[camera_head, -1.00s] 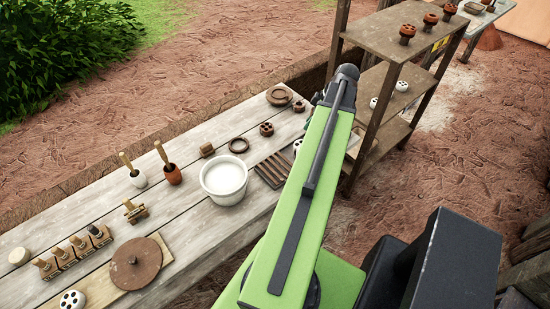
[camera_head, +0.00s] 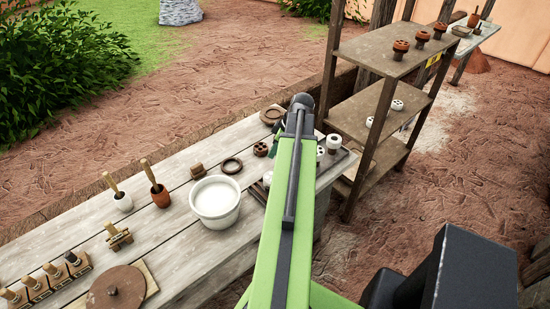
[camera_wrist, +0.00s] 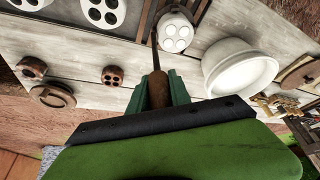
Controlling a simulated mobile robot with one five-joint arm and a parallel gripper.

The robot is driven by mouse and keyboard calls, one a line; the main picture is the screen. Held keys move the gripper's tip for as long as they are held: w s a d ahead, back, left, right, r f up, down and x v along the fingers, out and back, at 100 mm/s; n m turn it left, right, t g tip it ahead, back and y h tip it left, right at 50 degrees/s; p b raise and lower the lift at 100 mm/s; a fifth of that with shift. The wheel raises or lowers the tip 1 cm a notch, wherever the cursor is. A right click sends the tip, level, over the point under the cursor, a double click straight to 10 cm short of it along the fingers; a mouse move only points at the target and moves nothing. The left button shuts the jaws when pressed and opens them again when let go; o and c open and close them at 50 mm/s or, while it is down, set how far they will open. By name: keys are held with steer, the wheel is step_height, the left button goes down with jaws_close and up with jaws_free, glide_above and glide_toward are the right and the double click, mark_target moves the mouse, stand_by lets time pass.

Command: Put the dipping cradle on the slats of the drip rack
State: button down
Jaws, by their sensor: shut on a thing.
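In the wrist view, my gripper (camera_wrist: 158,88) is shut on the brown handle of the dipping cradle (camera_wrist: 157,94). A thin dark rod runs away from the handle. Its far end lies by a white disc with holes (camera_wrist: 175,32); I cannot tell whether the cradle carries this disc. The drip rack (camera_wrist: 200,10) shows its dark slats beyond the disc, left of the white bowl. In the head view, my arm hides the gripper and cradle. Part of the drip rack (camera_head: 257,193) shows just left of my arm, right of the bowl.
A white bowl (camera_head: 215,202) of pale liquid stands beside the rack. A tray (camera_head: 343,163) with white pieces lies at the table's right end. A tall shelf (camera_head: 378,50) stands to the right.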

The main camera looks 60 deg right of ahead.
step_height(320, 180, down, 2)
steer(key=shift+f+b, duration=0.15)
steer(key=shift+b, duration=0.35)
steer(key=c, duration=1.2)
jaws_free()
steer(key=p+v, duration=1.1)
steer(key=v, duration=0.1)
